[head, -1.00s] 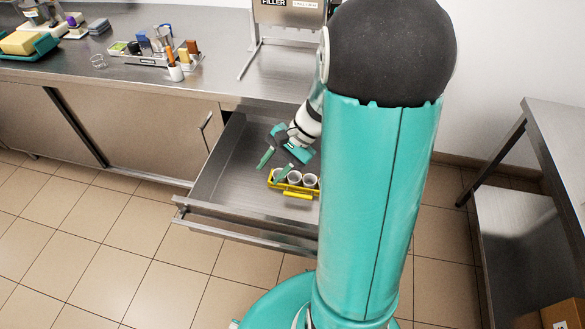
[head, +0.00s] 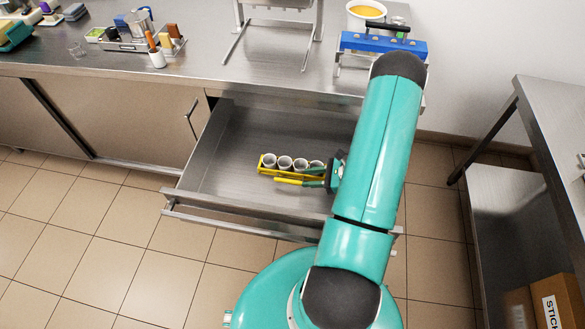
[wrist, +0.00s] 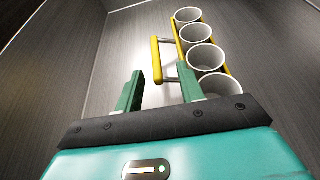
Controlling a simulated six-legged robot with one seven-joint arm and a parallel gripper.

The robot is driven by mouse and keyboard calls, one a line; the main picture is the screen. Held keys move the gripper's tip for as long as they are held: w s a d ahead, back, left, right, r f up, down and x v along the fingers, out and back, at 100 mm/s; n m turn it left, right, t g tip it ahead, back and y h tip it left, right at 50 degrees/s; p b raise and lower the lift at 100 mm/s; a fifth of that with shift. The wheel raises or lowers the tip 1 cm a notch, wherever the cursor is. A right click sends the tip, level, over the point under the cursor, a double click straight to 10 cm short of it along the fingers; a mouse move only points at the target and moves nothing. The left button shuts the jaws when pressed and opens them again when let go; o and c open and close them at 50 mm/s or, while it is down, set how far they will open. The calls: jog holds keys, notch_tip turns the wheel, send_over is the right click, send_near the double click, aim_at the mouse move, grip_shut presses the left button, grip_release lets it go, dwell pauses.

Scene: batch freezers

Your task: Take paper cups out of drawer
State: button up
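Several white paper cups (head: 285,162) stand in a row in a yellow holder (head: 262,167) inside the open steel drawer (head: 215,180). The holder has a yellow handle bar on its near side. In the wrist view the cups (wrist: 195,33) run up the right side, and the yellow handle (wrist: 155,60) lies just beyond the fingers. My gripper (head: 318,177) is low in the drawer at the holder's right end. In the wrist view my gripper (wrist: 162,88) is open, its green fingers apart with nothing between them. The rightmost cup is partly hidden by the gripper.
The counter (head: 190,75) above holds a tray of tools (head: 140,42) and a glass. A blue rack (head: 385,44) and a bowl (head: 367,10) stand at the back right. A steel table (head: 550,130) is at the right. The drawer's left part is bare.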

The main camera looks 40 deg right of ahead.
aim_at(289, 180)
jog(key=x, duration=0.6)
jog(key=shift+a+f, duration=0.1)
jog(key=shift+a, duration=0.35)
jog(key=shift+c, duration=0.2)
grip_shut()
